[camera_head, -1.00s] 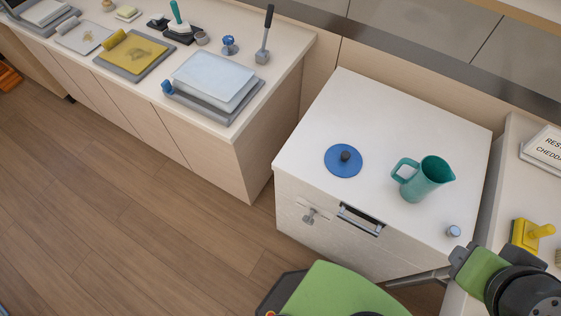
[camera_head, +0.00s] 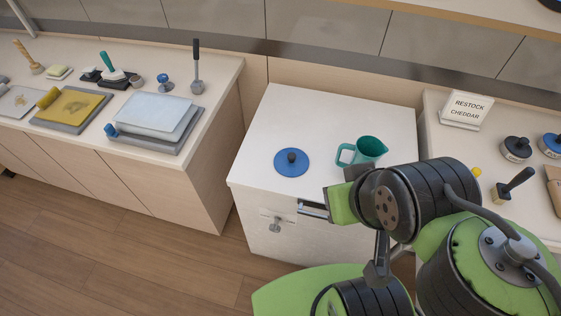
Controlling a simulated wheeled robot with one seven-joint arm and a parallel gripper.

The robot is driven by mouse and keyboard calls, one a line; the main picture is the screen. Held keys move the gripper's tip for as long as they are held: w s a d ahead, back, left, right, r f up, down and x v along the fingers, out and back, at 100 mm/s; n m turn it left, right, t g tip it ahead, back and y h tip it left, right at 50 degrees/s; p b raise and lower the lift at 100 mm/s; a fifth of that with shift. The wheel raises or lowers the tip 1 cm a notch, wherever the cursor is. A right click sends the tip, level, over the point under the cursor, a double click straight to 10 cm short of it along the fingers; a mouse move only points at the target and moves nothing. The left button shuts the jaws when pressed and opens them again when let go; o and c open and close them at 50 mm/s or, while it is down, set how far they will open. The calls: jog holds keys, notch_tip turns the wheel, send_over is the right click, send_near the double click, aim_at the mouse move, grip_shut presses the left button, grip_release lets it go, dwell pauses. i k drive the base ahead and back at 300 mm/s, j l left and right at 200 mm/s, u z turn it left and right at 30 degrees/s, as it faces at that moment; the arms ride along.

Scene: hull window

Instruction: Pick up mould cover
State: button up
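A flat blue disc with a dark round knob (camera_head: 291,161) lies on top of the white cabinet, left of the teal jug. It looks like a lid and may be the mould cover; no label on it shows. My green and black arm reaches in from the lower right and stands in front of the cabinet's right part. I cannot make out the fingers of my gripper. The blue disc is fully visible, with nothing touching it.
A teal jug (camera_head: 368,150) stands right of the disc, close to my arm. The white cabinet (camera_head: 310,108) is clear behind the disc. A counter on the left bears trays and tools. The right counter holds a restock cheddar sign (camera_head: 467,108) and dark round-handled items (camera_head: 516,149).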

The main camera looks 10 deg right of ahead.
aim_at(289, 162)
jog(key=i+j+z, duration=0.1)
jog(key=j, duration=0.25)
jog(key=i+j, duration=0.2)
jog(key=j, duration=0.2)
jog(key=i+j+z, duration=0.15)
jog(key=j, duration=0.25)
jog(key=i+j, duration=0.1)
jog(key=j, duration=0.25)
jog(key=z, duration=0.05)
